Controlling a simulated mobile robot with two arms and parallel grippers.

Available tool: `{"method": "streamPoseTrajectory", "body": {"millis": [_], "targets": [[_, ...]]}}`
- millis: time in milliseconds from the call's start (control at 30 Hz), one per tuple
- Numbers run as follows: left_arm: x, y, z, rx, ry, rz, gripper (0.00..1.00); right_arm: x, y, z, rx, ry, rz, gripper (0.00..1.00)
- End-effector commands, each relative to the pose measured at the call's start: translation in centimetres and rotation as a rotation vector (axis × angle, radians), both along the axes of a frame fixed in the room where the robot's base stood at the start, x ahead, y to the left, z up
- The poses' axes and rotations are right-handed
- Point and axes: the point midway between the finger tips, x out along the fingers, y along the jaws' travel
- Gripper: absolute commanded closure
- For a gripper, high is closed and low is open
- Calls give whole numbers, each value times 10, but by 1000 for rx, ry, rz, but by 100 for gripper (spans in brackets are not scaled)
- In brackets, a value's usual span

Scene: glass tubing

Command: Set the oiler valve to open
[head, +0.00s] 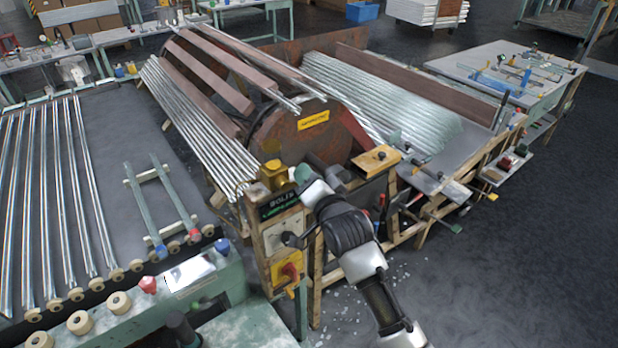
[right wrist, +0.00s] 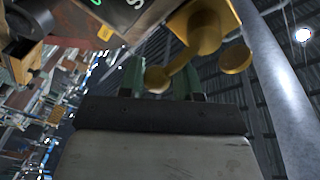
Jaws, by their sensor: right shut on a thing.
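The oiler valve (head: 272,172) is a yellow fitting on top of a post, above a dark label plate (head: 280,200) with green lettering. In the right wrist view the yellow valve body (right wrist: 203,30) is at the top, with a short lever (right wrist: 180,62) and round knobs. My right gripper (head: 299,174) reaches the valve from the right. In the right wrist view its two green fingers (right wrist: 160,77) are on either side of the lever's round end, shut on it. The exact contact is small and partly hidden. My left gripper is not in view.
Below the label are a grey switch box (head: 284,234) and a yellow box with a red knob (head: 289,271). A large rusty drum (head: 305,135) and glass tubes (head: 195,115) lie behind. A roller bench (head: 100,285) stands at left. Open floor (head: 530,250) lies to the right.

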Motion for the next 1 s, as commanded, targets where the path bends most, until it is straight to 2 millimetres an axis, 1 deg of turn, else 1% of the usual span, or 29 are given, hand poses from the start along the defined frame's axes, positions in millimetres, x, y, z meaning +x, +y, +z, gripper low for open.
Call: {"method": "streamPoseTrajectory", "body": {"millis": [267, 467, 1000], "targets": [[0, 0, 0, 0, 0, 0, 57, 0, 0, -1, -28, -13, -2, 90], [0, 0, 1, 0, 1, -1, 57, 0, 0, 4, -107, -69, -3, 90], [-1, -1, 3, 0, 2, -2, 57, -6, 8, 25, -505, -354, -2, 90]]}}
